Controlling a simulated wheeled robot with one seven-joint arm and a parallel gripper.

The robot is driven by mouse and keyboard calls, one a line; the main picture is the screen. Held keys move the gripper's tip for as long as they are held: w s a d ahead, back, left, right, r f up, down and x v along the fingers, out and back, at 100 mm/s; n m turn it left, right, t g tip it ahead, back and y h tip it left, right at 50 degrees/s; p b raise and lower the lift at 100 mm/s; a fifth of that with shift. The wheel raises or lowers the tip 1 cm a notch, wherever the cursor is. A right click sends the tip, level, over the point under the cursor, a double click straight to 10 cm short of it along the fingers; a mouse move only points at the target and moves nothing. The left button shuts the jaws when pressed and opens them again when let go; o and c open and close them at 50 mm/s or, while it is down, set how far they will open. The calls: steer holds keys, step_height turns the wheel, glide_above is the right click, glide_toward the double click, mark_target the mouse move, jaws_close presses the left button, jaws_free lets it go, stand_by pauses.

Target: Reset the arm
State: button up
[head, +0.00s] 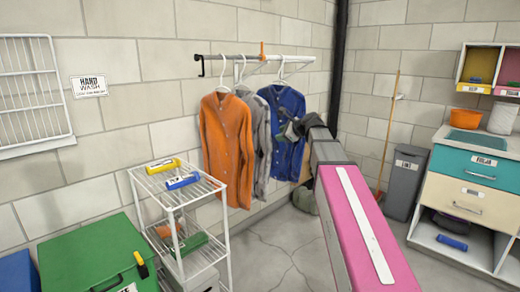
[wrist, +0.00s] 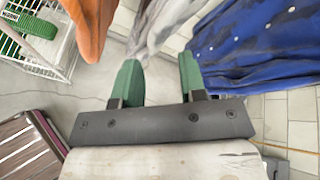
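My gripper (wrist: 159,66) shows in the wrist view with its two green fingers apart and nothing between them. In the head view my arm reaches forward from the lower right, and my gripper (head: 298,128) is in front of the hanging clothes, by the blue shirt (head: 287,108). Its fingertips are hard to make out there. In the wrist view the blue shirt (wrist: 255,45) hangs to the right of the fingers, the grey shirt (wrist: 160,25) is beyond them, and part of the orange shirt (wrist: 90,28) is at the upper left.
The orange shirt (head: 228,150) and grey shirt (head: 258,130) hang from a wall rail (head: 230,57). A white wire rack (head: 228,225) stands left, beside a green bin (head: 85,255). A grey bin (head: 405,182) and a drawer cabinet (head: 465,200) are at right. Some floor is clear between.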

steer(key=s+d+f+n+g+h, duration=0.3)
steer(key=s+f+n, duration=0.3)
steer(key=s+f, duration=0.3)
steer(key=s+d+f+n+g+h, duration=0.3)
steer(key=s+f+n, duration=0.4)
steer(key=f, duration=1.1)
steer(key=s+d+f+n+g+h, duration=0.2)
steer(key=s+f+n, duration=0.4)
steer(key=s+f, duration=0.7)
steer(key=shift+d+f+g+h, duration=0.4)
steer(key=shift+d+f+g, duration=0.15)
steer(key=shift+d+g, duration=0.05)
steer(key=shift+s, duration=0.1)
